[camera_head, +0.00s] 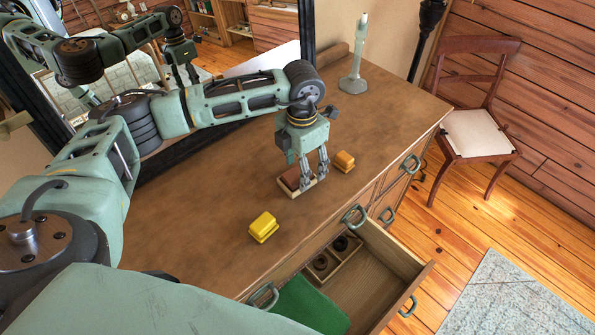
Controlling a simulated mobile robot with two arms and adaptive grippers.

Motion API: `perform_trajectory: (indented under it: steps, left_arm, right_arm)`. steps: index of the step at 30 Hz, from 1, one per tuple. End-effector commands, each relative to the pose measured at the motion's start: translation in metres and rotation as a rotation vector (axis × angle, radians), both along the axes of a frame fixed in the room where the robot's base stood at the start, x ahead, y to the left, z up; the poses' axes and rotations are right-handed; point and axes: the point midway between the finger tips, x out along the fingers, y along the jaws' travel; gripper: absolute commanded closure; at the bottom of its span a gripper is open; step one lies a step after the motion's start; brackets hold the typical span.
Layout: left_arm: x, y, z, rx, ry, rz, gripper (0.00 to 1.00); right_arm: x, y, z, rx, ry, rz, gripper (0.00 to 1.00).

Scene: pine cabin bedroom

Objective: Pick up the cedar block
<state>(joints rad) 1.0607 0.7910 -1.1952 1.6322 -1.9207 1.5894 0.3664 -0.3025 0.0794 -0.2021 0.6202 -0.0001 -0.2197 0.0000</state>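A reddish-brown block with a pale lower edge (288,179), likely the cedar block, lies on the dresser top (190,230). My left gripper (315,180) points down at the right end of this block. Its two fingers are apart, with the tips low over the block or beside it. The fingers cover part of the block, and I cannot tell whether they touch or clasp it. My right gripper is not in view.
A yellow block (263,227) lies front left of the brown block, and an orange block (344,161) lies close right of my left gripper. A grey-green candlestick (354,80) stands at the back. An open drawer (365,290) juts out in front, holding green cloth (310,303). A mirror rises behind.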

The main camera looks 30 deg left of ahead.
Motion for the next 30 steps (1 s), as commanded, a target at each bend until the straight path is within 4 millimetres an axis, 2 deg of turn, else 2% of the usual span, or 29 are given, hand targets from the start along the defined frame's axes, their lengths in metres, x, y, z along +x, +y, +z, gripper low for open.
perform_trajectory:
  steps: [8, 24, 30]
  left_arm:
    - [-0.0001, -0.0004, -0.0048, 0.000, -0.001, -0.001, 0.41]
    - [0.0000, -0.0004, -0.0043, 0.000, -0.001, -0.001, 0.87]
    - [0.0001, -0.0005, -0.0041, 0.000, -0.001, -0.001, 0.87]
  right_arm:
    - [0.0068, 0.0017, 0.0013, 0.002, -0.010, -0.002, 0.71]
    - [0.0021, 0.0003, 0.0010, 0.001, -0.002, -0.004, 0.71]
    - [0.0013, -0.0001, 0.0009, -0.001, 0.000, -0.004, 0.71]
